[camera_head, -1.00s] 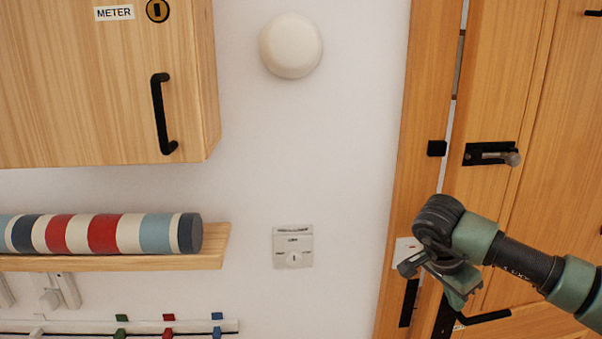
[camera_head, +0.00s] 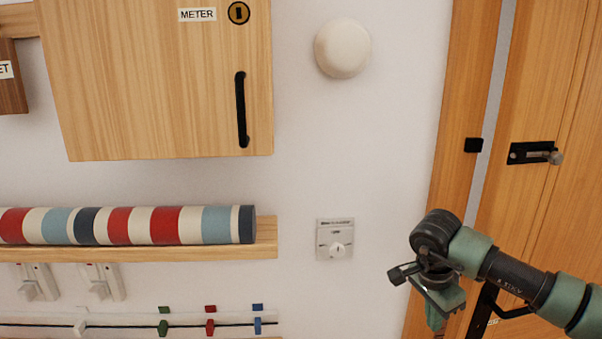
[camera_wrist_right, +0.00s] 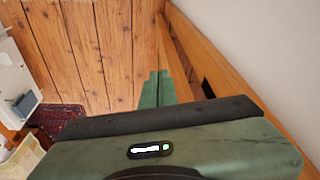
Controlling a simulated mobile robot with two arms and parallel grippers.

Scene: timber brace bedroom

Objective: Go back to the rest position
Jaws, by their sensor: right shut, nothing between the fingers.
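My right gripper (camera_head: 436,318) is at the lower right of the head view, in front of the wooden door frame and pointing down. In the right wrist view its green fingers (camera_wrist_right: 155,88) are together with nothing between them, above a plank floor. My left gripper is in neither view.
A wooden meter cabinet (camera_head: 150,90) hangs on the white wall. Below it a shelf (camera_head: 265,240) carries a striped roll (camera_head: 110,226). A door with a bolt (camera_head: 532,152) stands at right.

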